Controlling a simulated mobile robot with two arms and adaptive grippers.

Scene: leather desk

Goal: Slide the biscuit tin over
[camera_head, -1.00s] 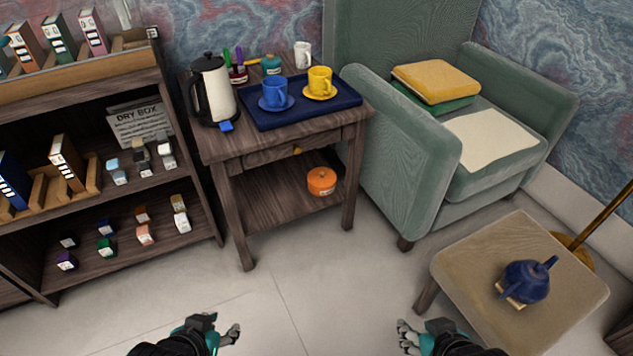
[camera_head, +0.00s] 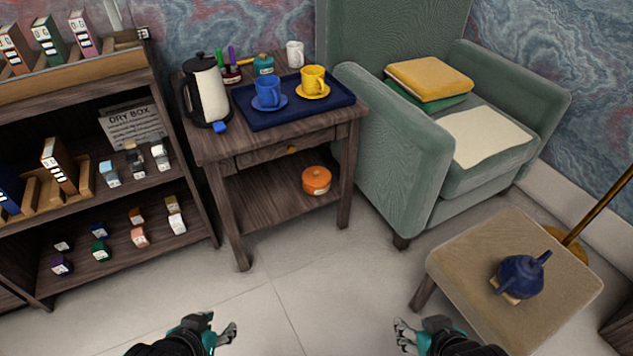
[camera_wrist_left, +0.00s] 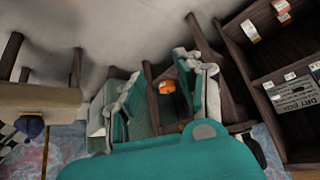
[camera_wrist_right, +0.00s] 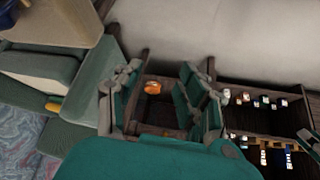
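A round orange lidded container (camera_head: 316,180), which may be the biscuit tin, stands on the lower shelf (camera_head: 268,200) of the dark wooden side table. It also shows small in the left wrist view (camera_wrist_left: 167,87) and the right wrist view (camera_wrist_right: 153,87). My left gripper (camera_head: 229,333) is at the bottom of the head view, low over the floor in front of the table. Its fingers are apart and empty. My right gripper (camera_head: 402,336) is at the bottom right of centre, also apart and empty. Both are well away from the container.
The table top holds a kettle (camera_head: 208,90), a blue tray (camera_head: 247,115) with two cups, and a small teal pot (camera_head: 264,65). A bookshelf (camera_head: 190,195) stands left, a green armchair (camera_head: 385,150) right. A stool (camera_head: 455,265) with a blue teapot (camera_head: 521,277) is front right. The middle floor is clear.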

